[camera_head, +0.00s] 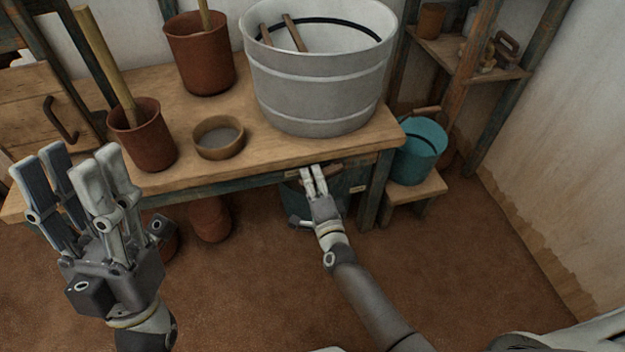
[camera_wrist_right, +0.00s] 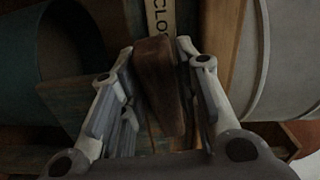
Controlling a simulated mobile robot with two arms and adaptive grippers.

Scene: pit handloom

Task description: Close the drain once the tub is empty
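The large grey tub (camera_head: 315,92) stands on the wooden table. Its inner wall shows a dark band, and sticks lean inside; its bottom is hidden, so I cannot tell whether liquid is in it. My right gripper (camera_head: 314,178) is below the table's front edge, under the tub. In the right wrist view its fingers are on both sides of a brown wooden handle (camera_wrist_right: 161,88) and look closed on it. A label (camera_wrist_right: 161,17) beyond the handle reads "CLO", the rest hidden. My left gripper (camera_head: 82,160) is open and empty, raised at the left.
The wooden table (camera_head: 265,150) also holds two brown pots, one (camera_head: 199,62) at the back and one (camera_head: 145,138) in front, and a shallow bowl (camera_head: 218,138). A teal bucket (camera_head: 418,153) stands on a low stool at right. A dark vessel (camera_head: 345,190) is under the table.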

